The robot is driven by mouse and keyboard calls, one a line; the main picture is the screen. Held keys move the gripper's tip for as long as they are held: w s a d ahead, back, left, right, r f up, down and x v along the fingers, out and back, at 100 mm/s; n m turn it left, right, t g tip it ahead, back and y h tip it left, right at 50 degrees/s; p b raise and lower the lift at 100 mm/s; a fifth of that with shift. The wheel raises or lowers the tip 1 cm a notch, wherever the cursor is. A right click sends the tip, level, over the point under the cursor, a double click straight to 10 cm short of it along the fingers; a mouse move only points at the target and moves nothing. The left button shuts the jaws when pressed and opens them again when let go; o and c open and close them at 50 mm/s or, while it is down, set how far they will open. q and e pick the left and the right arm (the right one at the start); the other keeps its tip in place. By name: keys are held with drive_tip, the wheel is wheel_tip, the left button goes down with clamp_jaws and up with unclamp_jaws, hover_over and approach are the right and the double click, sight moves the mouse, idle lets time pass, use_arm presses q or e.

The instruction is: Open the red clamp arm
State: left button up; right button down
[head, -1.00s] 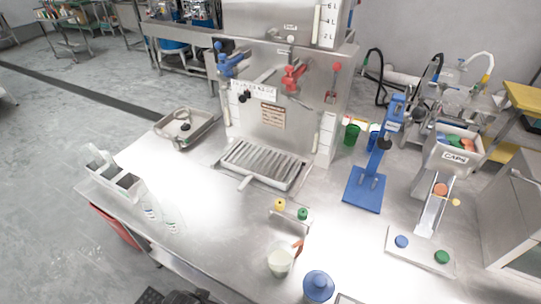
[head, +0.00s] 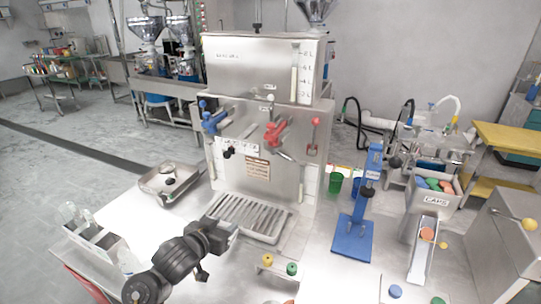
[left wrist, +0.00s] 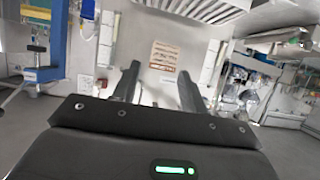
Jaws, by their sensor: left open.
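The red clamp arm (head: 275,132) sits on the upper front of the steel machine (head: 258,150), right of a similar blue clamp (head: 213,120). My left gripper (head: 232,230) is in front of the machine near the drip tray (head: 245,217), well below the red clamp arm and apart from it. In the left wrist view its two fingers (left wrist: 158,88) are spread with nothing between them, facing the machine front and its brown label (left wrist: 163,56). The red clamp arm cannot be made out in the left wrist view. My right gripper is not in view.
A small red-knobbed lever (head: 314,135) is right of the red clamp. A blue press stand (head: 354,235) and a caps bin (head: 434,195) stand to the right. A metal tray (head: 152,186) and a bottle caddy (head: 88,232) are at left. Yellow and green caps (head: 279,262) sit in front.

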use_arm(q)
drive_tip(key=w+d+r+m+t+h, duration=0.25)
drive_tip(key=w+r, duration=0.45)
drive_tip(key=r, duration=0.6)
drive_tip(key=h, duration=0.4)
approach(268, 127)
drive_tip(key=shift+m, duration=0.45)
drive_tip(key=p+x, duration=0.2)
drive_tip(key=x, duration=0.8)
drive_tip(key=shift+w+d+f, duration=0.2)
drive_tip(key=shift+w+d, duration=0.15)
drive_tip(key=shift+w, duration=0.25)
clamp_jaws()
